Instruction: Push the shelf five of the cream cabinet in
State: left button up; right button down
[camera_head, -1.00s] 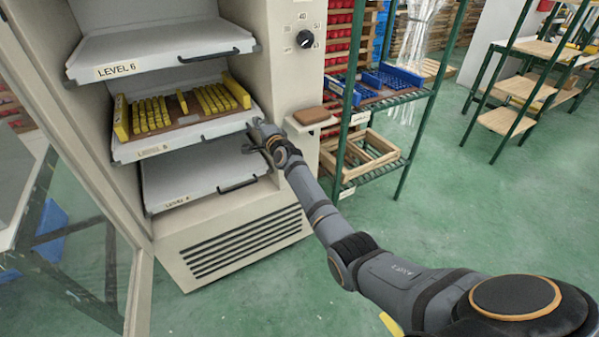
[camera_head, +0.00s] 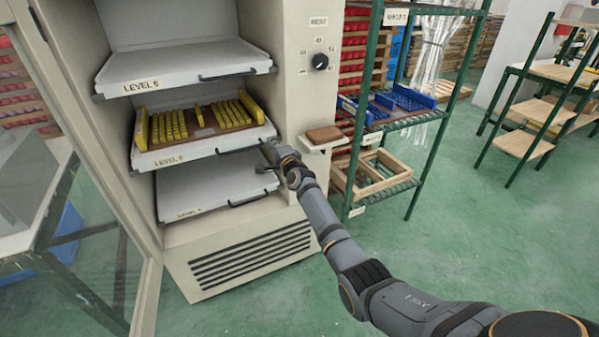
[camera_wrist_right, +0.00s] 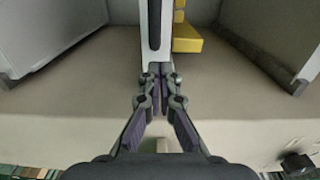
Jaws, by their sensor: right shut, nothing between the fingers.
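The cream cabinet (camera_head: 292,95) stands open at the left in the head view. Its shelf five (camera_head: 203,149) is the middle white shelf, below the one labelled LEVEL 6. It carries a brown tray (camera_head: 199,131) with rows of yellow pieces. My right gripper (camera_head: 267,150) is at the right end of shelf five's front edge, by its dark handle. In the right wrist view the gripper (camera_wrist_right: 160,70) is shut and empty, its tips at the front of the white shelf (camera_wrist_right: 149,62). Whether they touch it I cannot tell. My left gripper is not in view.
The level 6 shelf (camera_head: 180,66) is above and a lower shelf (camera_head: 215,190) below. An open glass door (camera_head: 75,200) stands left. A brown block (camera_head: 324,134) sits on a ledge to the right, beside a green rack (camera_head: 362,110). Green floor is clear in front.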

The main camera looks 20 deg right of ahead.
jog(key=s+p, duration=0.6)
jog(key=s, duration=0.5)
jog(key=s+d+f+n+g+p, duration=0.1)
jog(key=s+f+n+g+p, duration=0.15)
jog(key=s+f, duration=0.65)
jog(key=s+d+f+n+g+p, duration=0.1)
jog(key=s+f+n+g, duration=0.35)
jog(key=f, duration=0.75)
jog(key=s+f+n+g+p, duration=0.2)
jog(key=s+f, duration=0.6)
jog(key=f, duration=0.3)
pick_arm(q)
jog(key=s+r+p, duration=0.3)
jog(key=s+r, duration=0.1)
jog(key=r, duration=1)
pick_arm(e)
jog(key=s+f+n+g, duration=0.2)
jog(key=s+f+n, duration=0.1)
jog(key=s, duration=1)
jog(key=s+d+f+n+g+h, duration=0.1)
jog(key=s+f+n+g, duration=0.2)
jog(key=s, duration=1)
jog(key=s+d+f+n+g, duration=0.1)
jog(key=s+f+n+g, duration=0.1)
jog(key=s+f, duration=0.5)
jog(key=s+n, duration=0.1)
jog(key=s, duration=0.5)
jog(key=shift+s+f+g, duration=0.2)
jog(key=shift+s+g, duration=0.2)
